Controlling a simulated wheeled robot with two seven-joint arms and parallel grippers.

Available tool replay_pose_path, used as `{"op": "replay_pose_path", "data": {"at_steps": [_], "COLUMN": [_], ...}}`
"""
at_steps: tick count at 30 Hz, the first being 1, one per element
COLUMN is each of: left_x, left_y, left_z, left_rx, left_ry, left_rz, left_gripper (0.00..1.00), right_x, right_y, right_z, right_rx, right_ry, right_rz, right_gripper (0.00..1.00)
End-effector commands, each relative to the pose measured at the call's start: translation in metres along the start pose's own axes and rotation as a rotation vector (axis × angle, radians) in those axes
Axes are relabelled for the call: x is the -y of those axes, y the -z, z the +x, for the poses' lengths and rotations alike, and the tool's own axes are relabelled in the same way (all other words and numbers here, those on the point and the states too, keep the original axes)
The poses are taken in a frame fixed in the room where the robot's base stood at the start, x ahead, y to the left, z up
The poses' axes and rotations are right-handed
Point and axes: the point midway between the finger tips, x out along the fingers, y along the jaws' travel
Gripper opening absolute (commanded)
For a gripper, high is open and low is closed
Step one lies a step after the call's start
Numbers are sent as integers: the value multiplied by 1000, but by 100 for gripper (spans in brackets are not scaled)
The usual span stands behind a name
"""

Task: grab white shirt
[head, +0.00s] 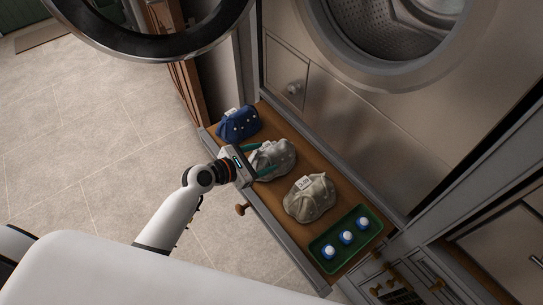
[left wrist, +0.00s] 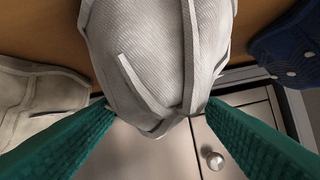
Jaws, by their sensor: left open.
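A bundled off-white cloth item (head: 275,158), the palest one here and the likeliest white shirt, lies in the middle of the open drawer. It fills the centre of the left wrist view (left wrist: 150,55), with ribbed cloth and raised seams. My left gripper (head: 267,158) is open at its near side. Its teal fingers stand one on each side of the cloth's near end in the left wrist view (left wrist: 158,108). I cannot tell whether they touch it. My right gripper is not in view.
The drawer (head: 318,163) also holds a dark blue bundle (head: 238,124), a beige bundle (head: 310,197) and a green tray (head: 368,239) with three blue-and-white round things. A front-loading washer (head: 300,90) stands behind, its round door (head: 150,48) open above.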

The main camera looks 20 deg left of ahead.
Motion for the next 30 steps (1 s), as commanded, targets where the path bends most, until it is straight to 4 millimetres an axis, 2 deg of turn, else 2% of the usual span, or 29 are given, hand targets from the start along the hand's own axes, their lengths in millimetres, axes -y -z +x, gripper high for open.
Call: {"op": "replay_pose_path", "data": {"at_steps": [3,6,13,23,30], "left_x": [1,0,0,0,1], "left_y": [1,0,0,0,2], "left_z": [18,25,26,26,25], "left_rx": [-1,0,1,1,0], "left_ry": [0,0,0,0,1], "left_rz": [0,0,1,1,2], "left_gripper": [65,65,65,12,12], "right_x": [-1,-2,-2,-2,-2], "right_y": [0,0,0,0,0], "right_z": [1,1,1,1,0], "right_rx": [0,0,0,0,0], "right_ry": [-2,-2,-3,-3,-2], "right_rz": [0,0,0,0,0], "right_gripper": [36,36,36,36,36]}}
